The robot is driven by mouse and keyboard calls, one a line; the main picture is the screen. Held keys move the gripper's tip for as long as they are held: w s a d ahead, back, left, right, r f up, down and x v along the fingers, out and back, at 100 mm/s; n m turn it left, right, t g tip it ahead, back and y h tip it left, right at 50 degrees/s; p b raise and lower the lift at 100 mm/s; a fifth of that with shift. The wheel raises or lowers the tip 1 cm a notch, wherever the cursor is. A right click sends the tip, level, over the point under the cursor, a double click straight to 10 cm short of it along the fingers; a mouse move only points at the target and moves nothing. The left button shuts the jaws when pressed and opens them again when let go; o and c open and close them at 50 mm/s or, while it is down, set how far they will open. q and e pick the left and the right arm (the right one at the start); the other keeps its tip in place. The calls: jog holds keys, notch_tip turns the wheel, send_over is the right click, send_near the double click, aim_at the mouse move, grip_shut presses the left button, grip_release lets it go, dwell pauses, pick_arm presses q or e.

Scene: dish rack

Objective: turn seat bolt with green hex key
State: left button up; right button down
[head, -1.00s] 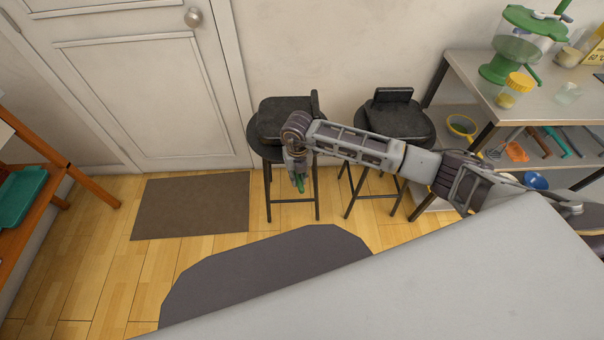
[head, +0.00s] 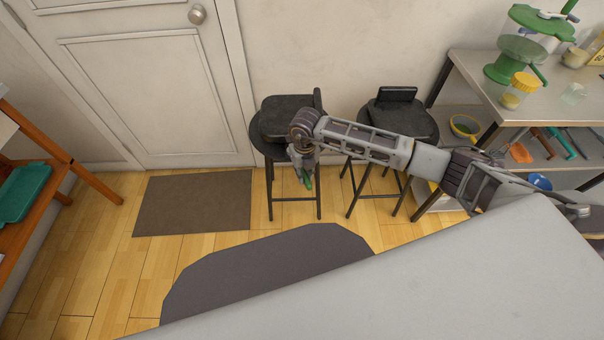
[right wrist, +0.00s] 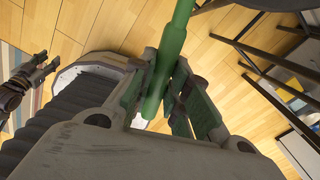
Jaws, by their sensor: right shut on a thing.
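My right gripper (head: 304,168) is shut on the green hex key (head: 307,181), in front of the left black stool (head: 287,117). In the right wrist view the hex key (right wrist: 176,45) stands between the fingers of the right gripper (right wrist: 168,88) and runs out of the top of the picture. The stool's legs (right wrist: 265,60) show at the upper right there, apart from the key's visible part. The seat bolt cannot be made out. My left gripper (right wrist: 40,70) shows small and dark at the left edge of the right wrist view, its fingers apart; the head view does not show it.
A second black stool (head: 398,120) stands just to the right. A metal shelf table (head: 480,85) with kitchen things is at the right. A wooden rack (head: 50,155) with a green tray stands at the left. Floor mats lie on open wood floor before the door.

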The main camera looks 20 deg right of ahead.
jog(key=shift+w+d+r, duration=0.15)
jog(key=shift+w+d, duration=0.2)
jog(key=shift+d+n, duration=0.3)
jog(key=shift+n, duration=0.1)
jog(key=shift+w+d+n, duration=0.1)
jog(key=shift+d+n, duration=0.2)
jog(key=shift+d+b, duration=0.25)
jog(key=shift+b, duration=0.1)
jog(key=shift+n, duration=0.3)
jog(key=shift+r+p, duration=0.3)
jog(key=shift+r, duration=0.1)
jog(key=shift+r, duration=0.3)
jog(key=shift+r+g+p, duration=0.15)
jog(key=shift+g+p, duration=0.25)
dwell(0.7)
